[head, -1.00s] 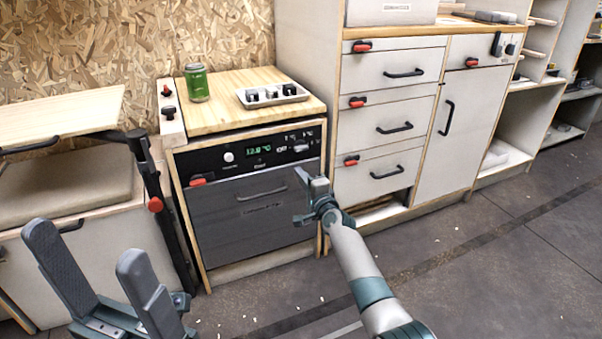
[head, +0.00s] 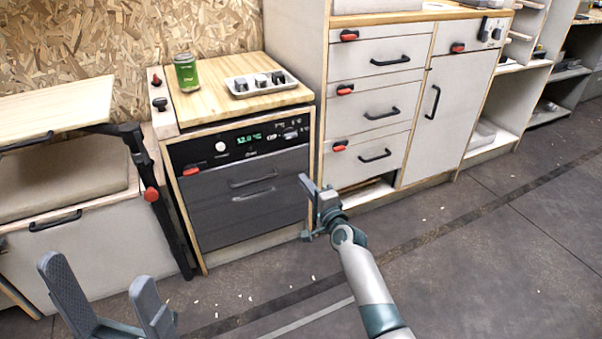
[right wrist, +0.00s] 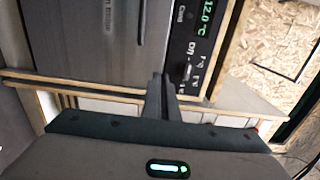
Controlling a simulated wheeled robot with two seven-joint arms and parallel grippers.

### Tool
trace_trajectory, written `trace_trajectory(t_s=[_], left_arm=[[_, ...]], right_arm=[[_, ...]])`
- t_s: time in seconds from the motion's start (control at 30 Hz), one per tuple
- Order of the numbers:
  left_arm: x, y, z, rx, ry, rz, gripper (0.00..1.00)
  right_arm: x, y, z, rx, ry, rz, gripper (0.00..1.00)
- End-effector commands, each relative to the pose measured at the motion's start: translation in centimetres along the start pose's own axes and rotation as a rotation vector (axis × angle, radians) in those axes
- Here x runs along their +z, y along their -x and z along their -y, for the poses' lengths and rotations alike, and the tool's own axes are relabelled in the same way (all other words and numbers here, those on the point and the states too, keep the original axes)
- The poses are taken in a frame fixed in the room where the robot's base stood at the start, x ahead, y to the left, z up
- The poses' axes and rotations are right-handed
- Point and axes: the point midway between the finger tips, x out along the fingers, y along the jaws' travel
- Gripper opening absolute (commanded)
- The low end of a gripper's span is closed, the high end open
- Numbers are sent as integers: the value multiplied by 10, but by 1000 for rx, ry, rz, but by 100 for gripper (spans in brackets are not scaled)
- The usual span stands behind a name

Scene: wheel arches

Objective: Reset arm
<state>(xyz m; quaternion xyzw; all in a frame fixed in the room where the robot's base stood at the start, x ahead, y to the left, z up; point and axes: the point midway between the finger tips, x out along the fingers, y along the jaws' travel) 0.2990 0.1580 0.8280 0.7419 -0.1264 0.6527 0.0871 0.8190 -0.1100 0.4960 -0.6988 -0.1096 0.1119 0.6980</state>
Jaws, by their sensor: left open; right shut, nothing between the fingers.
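My left gripper (head: 108,298) is at the lower left of the head view, its two dark fingers apart with nothing between them. My right gripper (head: 306,208) is in front of the right edge of the grey fridge or oven front (head: 245,205), apart from its handle as far as I can tell. In the right wrist view the right fingers (right wrist: 161,82) are together and hold nothing. The appliance front, with its display (head: 250,138), looks closed.
A green can (head: 187,74) and a white tray (head: 262,84) of small items stand on the wooden top (head: 215,105). A drawer cabinet (head: 372,110) stands to the right. A folding worktop (head: 55,110) is at left. The floor (head: 470,250) at right is clear.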

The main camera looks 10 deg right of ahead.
Motion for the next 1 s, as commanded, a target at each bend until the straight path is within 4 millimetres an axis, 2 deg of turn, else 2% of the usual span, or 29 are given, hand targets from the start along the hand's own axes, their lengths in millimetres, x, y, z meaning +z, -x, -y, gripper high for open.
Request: trace_trajectory(t_s=[0.13,0.73,0.87,1.0], left_arm=[[0,1,0,-1,-1,10,70],[-3,-2,0,-6,3,-3,70],[-3,-1,0,-6,2,-1,70],[-3,-1,0,-6,2,1,70]], right_arm=[[0,6,0,0,0,0,0],[-1,11,4,-17,28,-13,0],[-4,27,18,-73,124,-55,0],[-6,66,55,-197,322,-148,0]])
